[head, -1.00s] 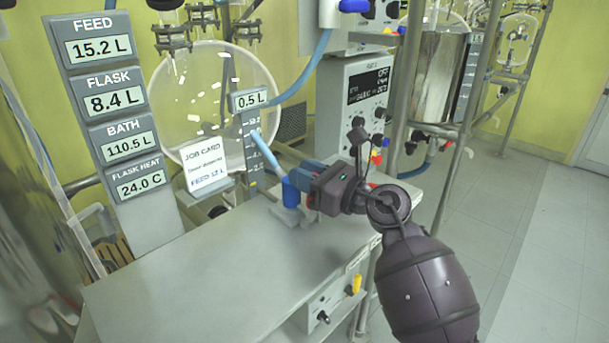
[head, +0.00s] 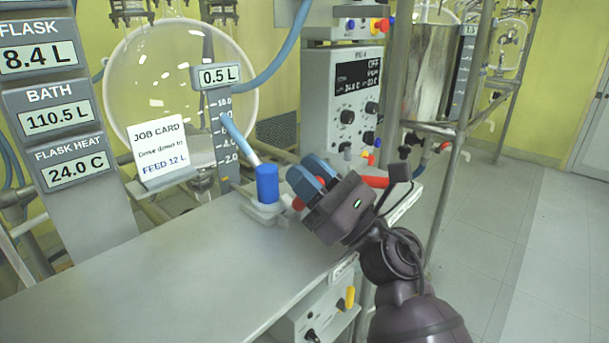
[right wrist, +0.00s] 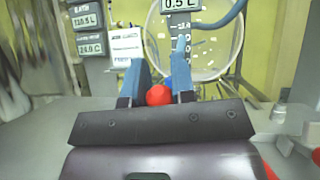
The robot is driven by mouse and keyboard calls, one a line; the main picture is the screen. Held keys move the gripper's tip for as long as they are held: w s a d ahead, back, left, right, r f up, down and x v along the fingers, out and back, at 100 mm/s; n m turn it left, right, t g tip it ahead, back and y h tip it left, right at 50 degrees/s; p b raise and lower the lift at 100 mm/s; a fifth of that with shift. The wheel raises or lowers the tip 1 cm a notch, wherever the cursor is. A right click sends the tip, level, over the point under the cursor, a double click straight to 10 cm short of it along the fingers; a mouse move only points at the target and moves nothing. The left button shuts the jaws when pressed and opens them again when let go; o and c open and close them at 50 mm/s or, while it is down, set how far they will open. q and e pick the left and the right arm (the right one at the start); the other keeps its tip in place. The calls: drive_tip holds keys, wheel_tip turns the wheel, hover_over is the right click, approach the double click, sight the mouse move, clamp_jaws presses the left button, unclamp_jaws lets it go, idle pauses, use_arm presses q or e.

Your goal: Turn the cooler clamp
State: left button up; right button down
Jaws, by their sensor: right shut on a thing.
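My right gripper (head: 308,178) reaches over the right end of the bench, its blue fingers just right of a blue cylinder. In the right wrist view the fingers (right wrist: 157,85) are closed on a rounded red piece (right wrist: 159,95), with dark blue sides against it. In the head view a red piece (head: 298,203) shows just below the fingers, largely hidden by the gripper. I cannot tell for sure that it is the cooler clamp. The blue cylinder (head: 267,183) stands upright on a grey block, with a pale blue hose above it. My left gripper is not in view.
A red bar (head: 375,181) shows behind the gripper. The round glass flask (head: 180,95), job card (head: 160,145) and 0.5 L gauge (head: 220,75) stand behind the bench. A control box (head: 345,100) is at the back right. The bench top (head: 170,260) is clear in front.

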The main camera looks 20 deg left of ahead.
drive_tip(key=shift+d, duration=0.1)
idle(0.3)
drive_tip(key=c, duration=0.9)
unclamp_jaws()
drive_tip(key=shift+c, duration=0.2)
drive_tip(key=shift+d+f, duration=0.1)
drive_tip(key=shift+d+f, duration=0.1)
drive_tip(key=shift+d, duration=0.1)
drive_tip(key=v, duration=0.2)
drive_tip(key=shift+s+d+f+p, duration=0.1)
drive_tip(key=shift+d+p, duration=0.15)
drive_tip(key=shift+p, duration=0.15)
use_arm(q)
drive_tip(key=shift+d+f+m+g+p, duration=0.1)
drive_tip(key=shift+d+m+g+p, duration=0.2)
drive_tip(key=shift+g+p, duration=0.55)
use_arm(e)
drive_tip(key=s+d, duration=0.2)
drive_tip(key=d, duration=0.9)
drive_tip(key=shift+s+d, duration=0.2)
drive_tip(key=shift+d, duration=0.05)
drive_tip(key=shift+c, duration=0.4)
